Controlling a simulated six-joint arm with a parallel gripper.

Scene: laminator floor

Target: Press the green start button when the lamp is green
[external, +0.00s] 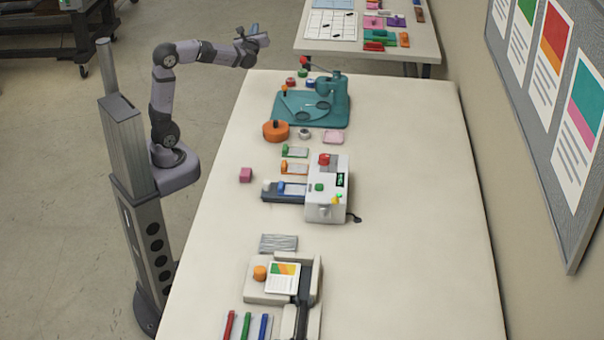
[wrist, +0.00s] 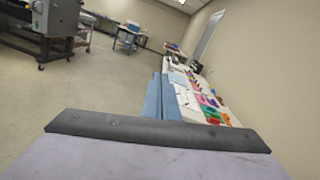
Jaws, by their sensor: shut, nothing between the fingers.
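A white machine box (external: 326,210) stands on the near table, right of my arm. On its top are a green button (external: 319,187), a red knob (external: 324,159) and a dark display with green marks (external: 340,180). A small yellow-green piece (external: 337,198) sits near its front edge; I cannot tell whether this is the lamp or what colour is lit. My gripper (external: 262,38) is raised beyond the far left of the table, well away from the box. Its blue fingers (wrist: 161,98) are shut and empty. The wrist view does not show the box.
A beige device (external: 262,290) is at the front. The table's right side is clear. A second table (external: 350,48) stands behind.

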